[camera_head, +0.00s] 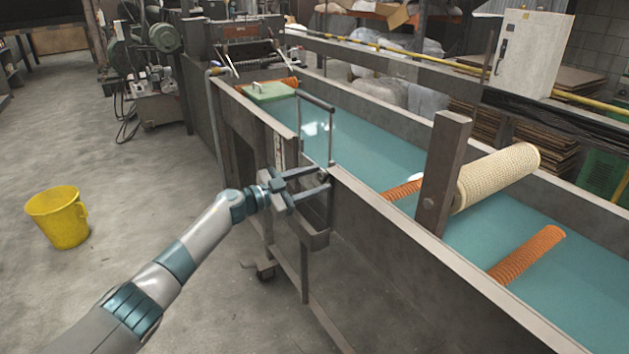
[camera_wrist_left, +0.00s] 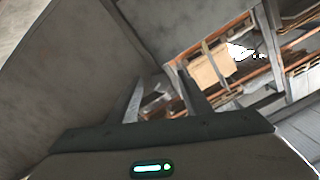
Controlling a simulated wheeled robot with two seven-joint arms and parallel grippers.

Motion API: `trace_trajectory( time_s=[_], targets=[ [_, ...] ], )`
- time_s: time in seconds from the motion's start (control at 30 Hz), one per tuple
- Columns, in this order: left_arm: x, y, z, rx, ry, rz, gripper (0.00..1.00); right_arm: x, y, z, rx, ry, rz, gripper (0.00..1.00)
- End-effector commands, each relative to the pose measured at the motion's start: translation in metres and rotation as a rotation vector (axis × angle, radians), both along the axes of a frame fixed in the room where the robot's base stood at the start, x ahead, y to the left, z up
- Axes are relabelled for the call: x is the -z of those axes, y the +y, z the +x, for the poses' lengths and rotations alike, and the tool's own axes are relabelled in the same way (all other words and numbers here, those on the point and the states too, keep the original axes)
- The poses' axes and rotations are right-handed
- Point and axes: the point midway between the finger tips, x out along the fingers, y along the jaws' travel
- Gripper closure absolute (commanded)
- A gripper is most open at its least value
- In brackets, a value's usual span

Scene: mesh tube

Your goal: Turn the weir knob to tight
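My left gripper (camera_head: 323,179) reaches in from the left to the near side wall of the long water trough (camera_head: 365,217). Its two fingers are apart and point at the wall. A small dark round part, which may be the weir knob (camera_head: 322,174), shows at the fingertips below the weir frame (camera_head: 316,104). I cannot tell whether the fingers touch it. In the left wrist view the two fingers (camera_wrist_left: 162,100) are spread, with a small unclear grey shape between them. The knob's setting cannot be read. My right gripper is not in view.
The trough holds teal water, orange corrugated tubes (camera_head: 526,254) and a cream mesh roller (camera_head: 497,176) beside an upright post (camera_head: 442,172). A green board (camera_head: 268,92) lies at the far end. A yellow bucket (camera_head: 59,217) stands on open floor at left.

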Motion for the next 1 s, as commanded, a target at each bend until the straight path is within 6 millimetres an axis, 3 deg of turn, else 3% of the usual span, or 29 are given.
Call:
trace_trajectory(
  time_s=[0.43,1.0],
  targets=[
    [0.000,0.016,-0.011,-0.001,-0.001,0.001,0.56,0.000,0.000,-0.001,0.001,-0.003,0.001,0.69],
    [0.002,0.101,-0.073,-0.001,0.002,0.002,0.56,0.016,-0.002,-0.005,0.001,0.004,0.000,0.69]
  ],
)
